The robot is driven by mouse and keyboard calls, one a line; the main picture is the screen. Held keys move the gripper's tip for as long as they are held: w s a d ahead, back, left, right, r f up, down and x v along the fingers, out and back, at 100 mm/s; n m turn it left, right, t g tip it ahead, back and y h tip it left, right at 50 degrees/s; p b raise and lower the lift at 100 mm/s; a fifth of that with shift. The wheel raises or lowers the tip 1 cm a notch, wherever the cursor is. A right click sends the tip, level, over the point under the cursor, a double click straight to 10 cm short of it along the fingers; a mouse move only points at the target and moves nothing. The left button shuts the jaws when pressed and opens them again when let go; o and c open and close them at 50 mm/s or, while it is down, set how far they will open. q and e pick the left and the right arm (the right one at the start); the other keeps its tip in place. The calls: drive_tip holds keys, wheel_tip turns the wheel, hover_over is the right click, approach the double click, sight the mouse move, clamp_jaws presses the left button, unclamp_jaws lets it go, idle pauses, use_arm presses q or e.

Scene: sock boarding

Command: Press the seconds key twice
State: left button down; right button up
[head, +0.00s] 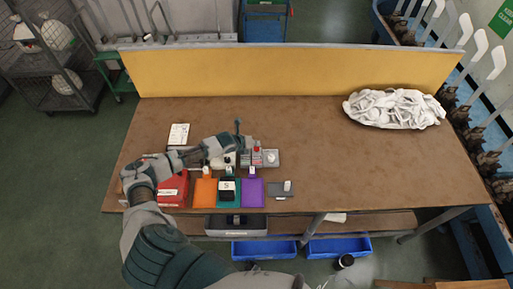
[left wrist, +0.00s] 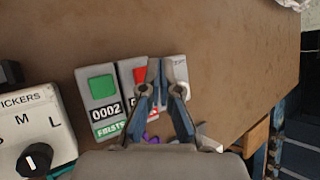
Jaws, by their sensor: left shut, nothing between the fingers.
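In the left wrist view a grey panel with a red key (left wrist: 140,74) stands beside one with a green key (left wrist: 102,89). The green key's panel has a counter reading 0002 and a green FIRSTS label (left wrist: 112,130). The label and counter under the red key are mostly hidden by my finger. My left gripper (left wrist: 165,80) is shut and empty over the right part of the red key's panel; I cannot tell whether it touches. In the head view my left gripper (head: 238,140) reaches over the key panels, where a red key (head: 257,149) shows. My right gripper is not in view.
A STICKERS box (left wrist: 35,125) with a knob stands left of the keys. Orange (head: 205,193), teal and purple (head: 252,193) mats lie in front, with a red box (head: 173,190) to their left. A white sock pile (head: 394,108) lies far right. The table's middle right is clear.

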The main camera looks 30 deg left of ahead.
sight(256, 148)
use_arm(q)
drive_tip(key=shift+r, duration=0.1)
wheel_tip(256, 148, up, 5)
drive_tip(key=p, duration=0.4)
idle(0.3)
idle(1.6)
wheel_tip(256, 148, up, 3)
drive_tip(key=n+p, duration=0.1)
drive_tip(key=n, duration=0.7)
drive_tip(key=n+h+p, duration=0.1)
drive_tip(key=n, duration=0.7)
drive_tip(key=shift+r+n+p, duration=0.2)
drive_tip(key=shift+n+p, duration=0.15)
drive_tip(key=shift+n, duration=0.05)
